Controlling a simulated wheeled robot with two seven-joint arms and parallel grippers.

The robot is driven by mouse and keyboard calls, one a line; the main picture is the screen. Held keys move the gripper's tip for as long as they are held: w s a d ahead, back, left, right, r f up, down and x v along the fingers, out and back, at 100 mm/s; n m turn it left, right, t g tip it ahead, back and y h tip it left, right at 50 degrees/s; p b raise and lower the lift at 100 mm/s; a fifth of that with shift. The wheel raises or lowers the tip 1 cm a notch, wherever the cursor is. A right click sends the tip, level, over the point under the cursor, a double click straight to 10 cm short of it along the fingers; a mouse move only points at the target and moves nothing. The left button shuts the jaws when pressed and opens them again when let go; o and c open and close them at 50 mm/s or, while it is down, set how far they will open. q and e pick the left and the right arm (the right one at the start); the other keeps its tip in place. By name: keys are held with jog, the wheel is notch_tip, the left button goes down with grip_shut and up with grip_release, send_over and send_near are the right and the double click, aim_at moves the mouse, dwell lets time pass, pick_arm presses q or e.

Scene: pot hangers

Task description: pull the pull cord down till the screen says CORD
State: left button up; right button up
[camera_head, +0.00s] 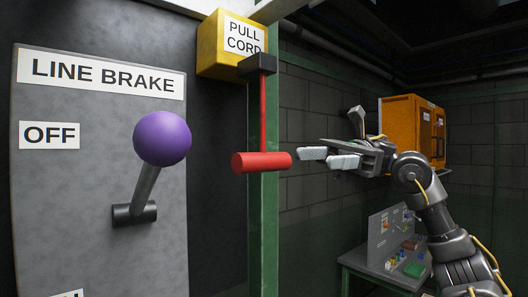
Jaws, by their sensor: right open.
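The pull cord is a thin red cord (263,112) that hangs from a black block under a yellow box (223,47) labelled PULL CORD. A red horizontal handle (261,162) is at its lower end. My right gripper (328,158) comes in from the right, with its pale fingertips pointing left at about the handle's height. It is open and empty. A small gap shows between the fingertips and the handle's right end. I cannot judge the depth between them. No screen can be made out. My left gripper is not in view.
A grey LINE BRAKE panel (62,210) with a purple-knobbed lever (162,138) stands at the left. A green post (264,230) runs behind the cord. An orange cabinet (404,125) and a small table with a grey panel (391,236) are farther back right.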

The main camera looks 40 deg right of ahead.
aim_at(273, 161)
jog(key=a, duration=0.3)
jog(key=a+p, duration=0.1)
jog(key=a, duration=0.2)
jog(key=a+p, duration=0.1)
jog(key=a, duration=0.3)
jog(key=shift+w, duration=0.25)
jog(key=shift+a, duration=0.35)
grip_shut()
